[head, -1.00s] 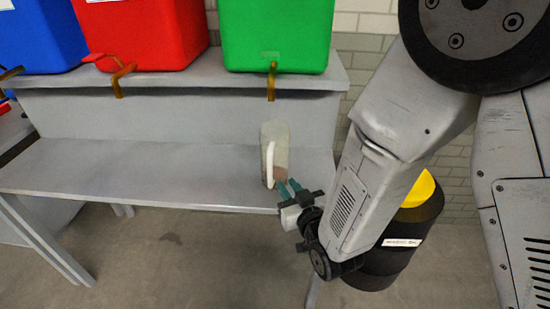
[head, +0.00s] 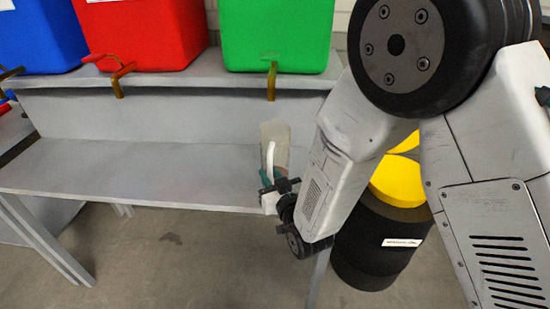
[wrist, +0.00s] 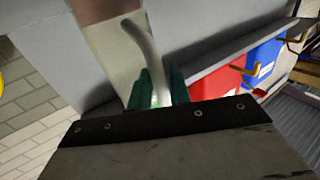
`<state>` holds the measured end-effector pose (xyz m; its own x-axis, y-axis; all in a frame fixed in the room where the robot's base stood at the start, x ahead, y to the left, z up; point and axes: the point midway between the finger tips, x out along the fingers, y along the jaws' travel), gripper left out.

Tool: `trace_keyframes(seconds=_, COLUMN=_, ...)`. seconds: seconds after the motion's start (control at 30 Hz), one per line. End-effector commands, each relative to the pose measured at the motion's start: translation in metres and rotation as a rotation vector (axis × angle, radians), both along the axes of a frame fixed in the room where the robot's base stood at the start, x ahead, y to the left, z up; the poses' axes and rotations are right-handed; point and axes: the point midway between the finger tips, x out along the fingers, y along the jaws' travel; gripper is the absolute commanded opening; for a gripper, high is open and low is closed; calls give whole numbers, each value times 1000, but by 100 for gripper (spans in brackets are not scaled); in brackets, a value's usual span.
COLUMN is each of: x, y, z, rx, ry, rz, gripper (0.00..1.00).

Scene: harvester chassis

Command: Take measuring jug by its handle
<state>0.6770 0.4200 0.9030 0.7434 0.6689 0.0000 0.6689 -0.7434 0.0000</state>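The measuring jug (head: 278,133) is tall and clear. It stands upright near the right end of the grey lower shelf, and its lower part is hidden by my gripper. Its white handle (head: 270,158) faces the front. My gripper (head: 277,178) is at the lower part of the handle, with teal fingers spread apart. In the wrist view, the jug body (wrist: 108,42) is at upper left and the pale handle (wrist: 141,42) runs down between the two fingers of my gripper (wrist: 160,82). The fingers look open around the handle; contact cannot be told.
Green (head: 275,35), red (head: 150,35) and blue (head: 40,35) bins stand on the upper ledge, with taps hanging over its edge. The lower shelf (head: 130,175) is clear left of the jug. A black and yellow barrel (head: 375,240) stands right of the bench.

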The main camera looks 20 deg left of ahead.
Motion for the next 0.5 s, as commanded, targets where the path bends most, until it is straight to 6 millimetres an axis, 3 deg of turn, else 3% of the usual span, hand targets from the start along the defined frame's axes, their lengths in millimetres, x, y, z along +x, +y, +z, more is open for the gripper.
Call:
trace_keyframes(seconds=0.07, x=0, y=0, z=0, rx=0, ry=0, rz=0, gripper=19)
trace_keyframes(seconds=0.13, x=0, y=0, z=0, rx=0, ry=0, rz=0, gripper=0)
trace_keyframes(seconds=0.5, x=0, y=0, z=1, rx=1, ry=-1, rz=0, gripper=0)
